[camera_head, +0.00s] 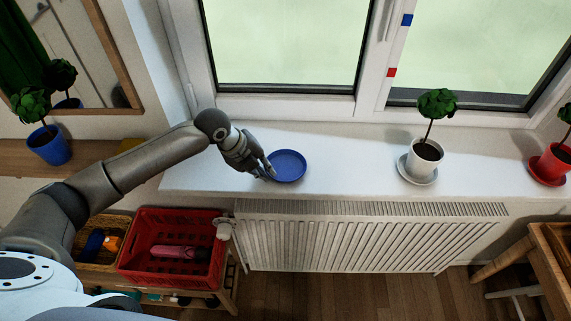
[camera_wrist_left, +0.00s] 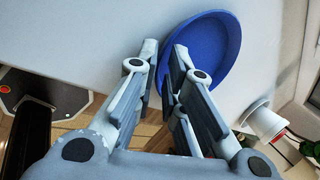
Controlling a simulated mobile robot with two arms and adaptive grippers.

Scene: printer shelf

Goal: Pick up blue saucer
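The blue saucer (camera_head: 288,166) lies flat on the white windowsill (camera_head: 335,160), left of the middle. It also shows in the left wrist view (camera_wrist_left: 217,50), past my fingers. My left gripper (camera_head: 268,174) is at the saucer's left front rim, coming from the left. In the left wrist view the two fingers (camera_wrist_left: 165,47) stand apart, with part of the rim showing in the gap between them. I cannot tell whether either finger touches the saucer. My right gripper is in neither view.
A white pot (camera_head: 425,155) with a small tree stands on the sill to the right, and a red pot (camera_head: 550,163) farther right. A radiator (camera_head: 350,240) is under the sill. A red crate (camera_head: 172,225) stands at lower left. The sill between saucer and white pot is clear.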

